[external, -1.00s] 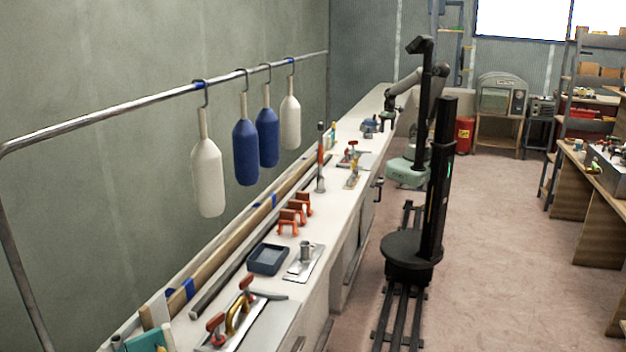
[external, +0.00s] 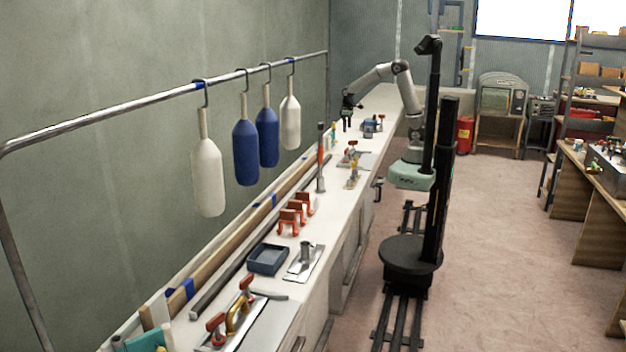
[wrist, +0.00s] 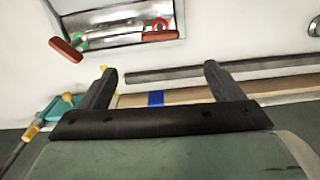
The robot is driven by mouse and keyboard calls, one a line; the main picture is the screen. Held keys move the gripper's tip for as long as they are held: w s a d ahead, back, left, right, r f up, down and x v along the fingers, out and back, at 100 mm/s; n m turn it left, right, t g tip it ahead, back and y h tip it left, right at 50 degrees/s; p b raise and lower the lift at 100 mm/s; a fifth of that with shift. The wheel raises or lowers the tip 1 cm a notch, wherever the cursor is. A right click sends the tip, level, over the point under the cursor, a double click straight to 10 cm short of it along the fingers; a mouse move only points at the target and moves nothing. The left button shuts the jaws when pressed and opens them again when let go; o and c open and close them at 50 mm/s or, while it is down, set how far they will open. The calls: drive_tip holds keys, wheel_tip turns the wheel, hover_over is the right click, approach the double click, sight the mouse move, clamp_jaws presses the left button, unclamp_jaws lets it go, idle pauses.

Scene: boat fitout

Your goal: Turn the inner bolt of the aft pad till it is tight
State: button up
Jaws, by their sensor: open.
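In the wrist view a metal plate (wrist: 115,20) lies on the white bench. It carries two red-handled bolts. The left handle (wrist: 66,49) is slanted, with a green mark beside it. The right handle (wrist: 160,35) lies nearly level, with a red ring (wrist: 158,23) just above it. I cannot tell which is the inner bolt or whether this is the aft pad. My gripper (wrist: 158,72) is open and empty, its fingers apart and clear of both handles. In the external view my gripper (external: 348,122) hangs over the bench's far part, fingers down.
A dark bar (wrist: 190,69) and a wooden strip with blue tape (wrist: 156,98) run along the bench's back. A teal item (wrist: 65,108) sits at left. Nearer on the bench stand orange brackets (external: 296,212), a tray (external: 268,260) and an upright orange-tipped tool (external: 321,160).

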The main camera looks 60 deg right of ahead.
sight(347, 148)
wheel_tip(347, 148, down, 15)
drive_tip(key=shift+p, duration=0.3)
drive_tip(key=c, duration=1)
